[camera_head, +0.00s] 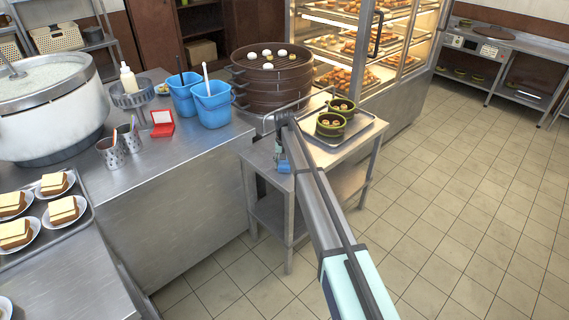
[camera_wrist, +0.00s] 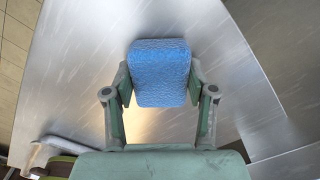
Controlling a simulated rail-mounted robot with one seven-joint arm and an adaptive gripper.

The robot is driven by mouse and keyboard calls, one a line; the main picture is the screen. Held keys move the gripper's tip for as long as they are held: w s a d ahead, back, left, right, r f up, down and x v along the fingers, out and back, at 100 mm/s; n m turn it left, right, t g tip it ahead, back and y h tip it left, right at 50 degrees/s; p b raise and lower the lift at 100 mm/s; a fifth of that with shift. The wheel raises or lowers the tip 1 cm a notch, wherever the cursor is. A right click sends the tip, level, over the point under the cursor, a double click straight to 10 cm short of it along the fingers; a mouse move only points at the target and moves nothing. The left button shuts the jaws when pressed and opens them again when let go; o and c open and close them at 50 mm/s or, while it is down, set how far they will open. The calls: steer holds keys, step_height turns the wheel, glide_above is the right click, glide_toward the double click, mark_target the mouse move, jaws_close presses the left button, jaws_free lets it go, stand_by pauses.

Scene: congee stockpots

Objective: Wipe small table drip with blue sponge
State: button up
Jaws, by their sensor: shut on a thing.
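My gripper (camera_wrist: 160,88) is shut on the blue sponge (camera_wrist: 160,65), with a finger on each side of it, in the wrist view. Under the sponge is the bare metal top of the small table (camera_wrist: 90,80). I cannot tell whether the sponge touches it. In the head view the sponge (camera_head: 284,166) shows as a small blue patch below the end of my arm, by the left front part of the small table (camera_head: 340,153). No drip can be made out in either view; my arm and the sponge cover part of the tabletop.
A tray (camera_head: 376,127) with two small steamers (camera_head: 331,124) stands on the table's right side. A large steamer stack (camera_head: 270,80) is behind. Blue buckets (camera_head: 213,104) stand on the counter (camera_head: 185,165) to the left. Open tiled floor (camera_head: 460,180) lies to the right.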

steer(key=shift+w+d+r+p, duration=0.1)
steer(key=shift+r+p, duration=0.65)
steer(key=shift+r, duration=1.25)
steer(key=shift+d+r+p, duration=0.1)
steer(key=shift+r+p, duration=0.65)
steer(key=shift+r, duration=1.25)
